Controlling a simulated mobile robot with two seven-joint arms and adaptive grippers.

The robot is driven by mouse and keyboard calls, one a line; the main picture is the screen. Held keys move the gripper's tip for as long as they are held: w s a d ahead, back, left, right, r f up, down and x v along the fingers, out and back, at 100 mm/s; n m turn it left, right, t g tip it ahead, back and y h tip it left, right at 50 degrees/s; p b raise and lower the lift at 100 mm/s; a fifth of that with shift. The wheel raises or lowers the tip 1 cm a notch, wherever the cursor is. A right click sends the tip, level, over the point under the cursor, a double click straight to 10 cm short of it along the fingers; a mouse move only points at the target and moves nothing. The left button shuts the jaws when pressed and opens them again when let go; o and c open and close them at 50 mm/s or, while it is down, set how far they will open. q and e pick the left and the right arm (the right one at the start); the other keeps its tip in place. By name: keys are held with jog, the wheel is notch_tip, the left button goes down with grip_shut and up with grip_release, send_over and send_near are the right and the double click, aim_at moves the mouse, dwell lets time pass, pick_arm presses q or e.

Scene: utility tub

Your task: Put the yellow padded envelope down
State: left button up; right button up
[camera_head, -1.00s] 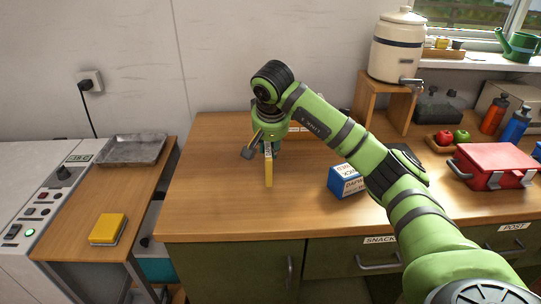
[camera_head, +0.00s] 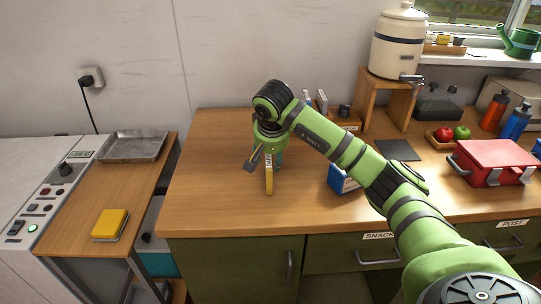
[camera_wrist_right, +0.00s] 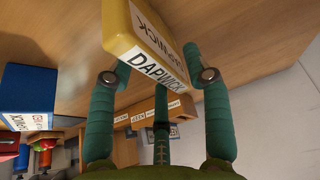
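The yellow padded envelope (camera_head: 269,178) looks like a slim yellow block standing upright over the left part of the wooden counter. In the right wrist view the envelope (camera_wrist_right: 122,35) carries a white label and fills the space between the fingertips. My right gripper (camera_head: 267,152) points down, and its teal fingers (camera_wrist_right: 158,72) appear closed on the envelope's sides. The envelope's lower end is at or just above the counter top; I cannot tell whether it touches. My left gripper is out of view.
A blue box (camera_head: 342,181) stands to the right, partly behind my arm. A red case (camera_head: 495,160) is farther right. A side table (camera_head: 75,222) at left holds a grey tray (camera_head: 133,147) and another yellow item (camera_head: 110,223). The counter's (camera_head: 215,195) left part is clear.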

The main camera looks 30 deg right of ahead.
jog(key=shift+r, duration=0.25)
jog(key=v, duration=1.2)
